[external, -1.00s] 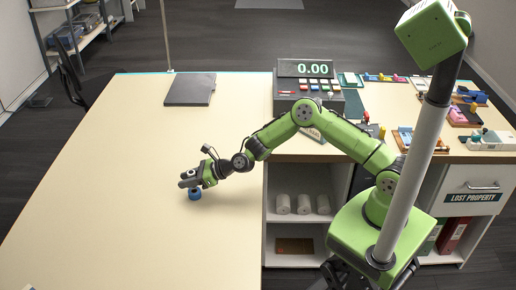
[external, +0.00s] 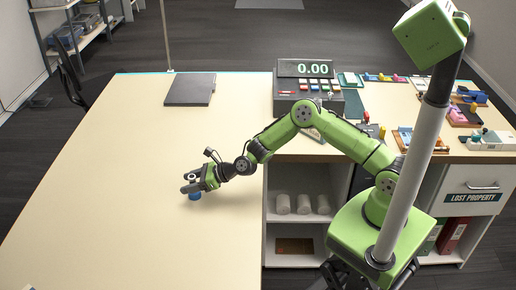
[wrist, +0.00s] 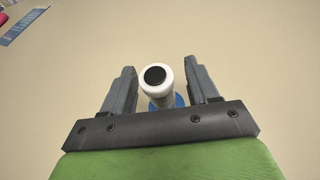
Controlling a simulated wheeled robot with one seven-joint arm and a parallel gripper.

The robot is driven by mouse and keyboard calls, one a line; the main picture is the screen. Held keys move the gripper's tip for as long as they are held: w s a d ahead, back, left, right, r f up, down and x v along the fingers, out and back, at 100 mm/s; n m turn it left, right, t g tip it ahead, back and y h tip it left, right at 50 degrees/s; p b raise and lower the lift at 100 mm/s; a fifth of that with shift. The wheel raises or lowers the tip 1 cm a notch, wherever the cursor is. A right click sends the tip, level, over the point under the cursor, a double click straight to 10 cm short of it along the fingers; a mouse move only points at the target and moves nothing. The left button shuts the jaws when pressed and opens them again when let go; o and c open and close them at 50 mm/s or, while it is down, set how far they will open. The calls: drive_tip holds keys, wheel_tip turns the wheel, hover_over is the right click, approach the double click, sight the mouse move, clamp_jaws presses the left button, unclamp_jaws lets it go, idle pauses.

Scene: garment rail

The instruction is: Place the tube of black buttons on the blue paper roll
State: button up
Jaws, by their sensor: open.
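The tube of black buttons (wrist: 156,78) is white with a black round end facing the wrist camera. It is between the two fingers of my gripper (wrist: 162,88), with a gap on each side. The blue paper roll (wrist: 180,100) shows partly behind the tube's lower end. The tube appears to stand on the roll, but the contact is hidden. In the external view my gripper (external: 192,182) is open low over the table, around the tube's place. The blue roll (external: 195,196) peeks out just below the fingers.
The pale tabletop (external: 120,180) around the gripper is clear. A dark grey flat case (external: 190,90) lies at the back. A scale-like unit with a 0.00 display (external: 305,70) stands at the back right, among several small items. In the wrist view a blue strip (wrist: 22,25) lies at top left.

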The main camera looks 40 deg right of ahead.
drive_tip(key=v, duration=1.1)
drive_tip(key=shift+s+d, duration=0.1)
drive_tip(key=s+d+r+n+g+h, duration=0.1)
drive_tip(key=s+d+r+n+h, duration=0.2)
drive_tip(key=s+d+r+n, duration=0.5)
drive_tip(key=s+d+r+n+g+h, duration=0.1)
drive_tip(key=s+d+r+n+h, duration=0.35)
drive_tip(key=d+r+n, duration=0.55)
drive_tip(key=s+d+n+g+h, duration=0.1)
drive_tip(key=s+d+n, duration=0.3)
drive_tip(key=s, duration=0.5)
drive_tip(key=s+d+n+h, duration=0.1)
drive_tip(key=s+d+n, duration=0.4)
drive_tip(key=s, duration=0.4)
drive_tip(key=shift+s+d+r+g, duration=0.2)
drive_tip(key=shift+d+r+g, duration=0.05)
drive_tip(key=shift+r+g, duration=0.15)
